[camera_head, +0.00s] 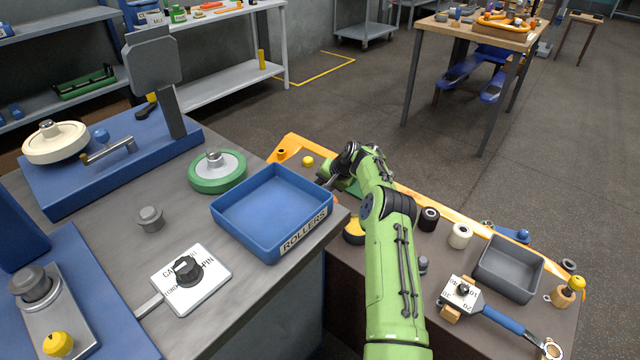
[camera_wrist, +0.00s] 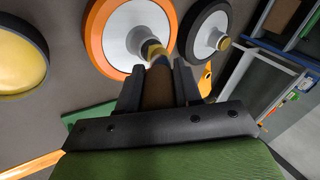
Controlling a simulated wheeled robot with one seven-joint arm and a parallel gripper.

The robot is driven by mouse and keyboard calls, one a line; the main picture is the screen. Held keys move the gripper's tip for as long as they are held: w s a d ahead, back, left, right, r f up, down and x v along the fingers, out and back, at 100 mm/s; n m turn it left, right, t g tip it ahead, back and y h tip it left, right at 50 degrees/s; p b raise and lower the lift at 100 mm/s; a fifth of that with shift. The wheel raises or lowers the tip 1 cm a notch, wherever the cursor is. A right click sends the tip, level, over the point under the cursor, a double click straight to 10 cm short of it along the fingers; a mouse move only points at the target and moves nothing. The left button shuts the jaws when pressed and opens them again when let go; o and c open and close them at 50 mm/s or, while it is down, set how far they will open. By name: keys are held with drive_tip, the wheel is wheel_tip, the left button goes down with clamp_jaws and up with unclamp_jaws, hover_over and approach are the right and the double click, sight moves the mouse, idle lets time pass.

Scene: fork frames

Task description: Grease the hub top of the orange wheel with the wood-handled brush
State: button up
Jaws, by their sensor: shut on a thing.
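My gripper (camera_wrist: 158,80) is shut on the wood-handled brush (camera_wrist: 157,92), whose brown handle is between the fingers. The brush's yellow and dark banded end points at the hub and overlaps it in the picture. I cannot tell whether it touches. In the head view my gripper is mostly hidden by my green arm, near the blue rollers tray.
A black wheel (camera_wrist: 205,35) with a grey hub stands close right of the orange one. A yellow, black-rimmed round thing (camera_wrist: 18,62) lies to the left. The blue rollers tray (camera_head: 240,222) stands beside my arm. A grey bin (camera_head: 508,270) is farther right.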

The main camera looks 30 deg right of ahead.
drive_tip(key=shift+s, duration=0.25)
drive_tip(key=shift+w, duration=0.1)
drive_tip(key=shift+w+a, duration=0.25)
drive_tip(key=shift+w, duration=0.5)
drive_tip(key=shift+s, duration=0.1)
drive_tip(key=shift+s+d, duration=0.3)
drive_tip(key=shift+s, duration=0.45)
drive_tip(key=shift+r, duration=0.2)
drive_tip(key=shift+r+p, duration=0.45)
drive_tip(key=shift+r, duration=0.15)
